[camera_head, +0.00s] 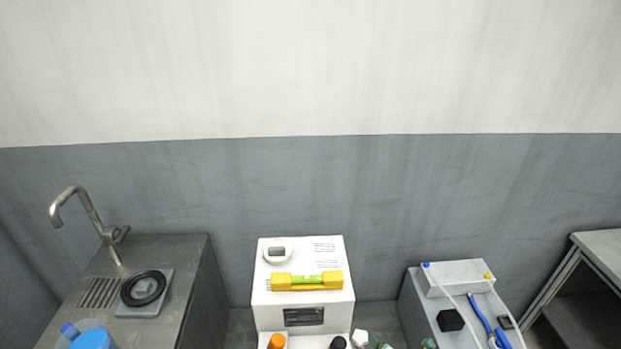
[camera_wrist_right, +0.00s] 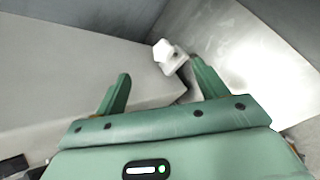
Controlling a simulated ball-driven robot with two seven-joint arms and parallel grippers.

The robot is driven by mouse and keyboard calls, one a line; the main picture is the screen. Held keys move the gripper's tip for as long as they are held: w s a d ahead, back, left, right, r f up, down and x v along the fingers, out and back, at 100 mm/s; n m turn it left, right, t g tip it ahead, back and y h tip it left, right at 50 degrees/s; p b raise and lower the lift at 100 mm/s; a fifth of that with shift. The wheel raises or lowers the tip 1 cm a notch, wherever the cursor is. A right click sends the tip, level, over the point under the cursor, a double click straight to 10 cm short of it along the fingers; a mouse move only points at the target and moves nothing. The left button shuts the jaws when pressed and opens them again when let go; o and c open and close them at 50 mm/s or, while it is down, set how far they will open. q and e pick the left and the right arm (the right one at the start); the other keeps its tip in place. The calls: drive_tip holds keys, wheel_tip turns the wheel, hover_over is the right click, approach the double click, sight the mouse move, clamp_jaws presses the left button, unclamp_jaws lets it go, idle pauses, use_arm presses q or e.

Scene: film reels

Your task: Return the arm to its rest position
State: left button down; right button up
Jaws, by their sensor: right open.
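My right gripper (camera_wrist_right: 160,88) shows in the right wrist view. Its two green fingers stand wide apart and nothing is between their tips. A white knob-like thing (camera_wrist_right: 168,55) lies beyond the fingertips, close to the right finger in the picture; I cannot tell what it is. Neither arm can be made out clearly in the head view, and my left gripper is in neither view.
A sink counter (camera_head: 190,270) with a tap (camera_head: 90,220) and a black ring (camera_head: 143,288) stands left. A white box (camera_head: 262,310) bears a yellow-and-green level (camera_head: 307,281). A grey tray unit (camera_head: 420,300) with tools stands right, beside a table (camera_head: 603,245).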

drive_tip(key=s+d+f+m+g, duration=0.1)
drive_tip(key=s+f+m+g, duration=0.2)
drive_tip(key=s+m, duration=0.5)
drive_tip(key=s+d+f+m+g, duration=0.1)
drive_tip(key=s+f+m, duration=0.5)
drive_tip(key=s, duration=1.8)
drive_tip(key=s+d+f+m+g+h, duration=0.1)
drive_tip(key=s+f+m+g, duration=0.3)
drive_tip(key=s+m, duration=0.7)
drive_tip(key=s+f, duration=0.1)
drive_tip(key=s, duration=0.4)
drive_tip(key=shift+s+d+f+g, duration=0.25)
drive_tip(key=shift+d+g, duration=0.05)
drive_tip(key=shift+d, duration=0.1)
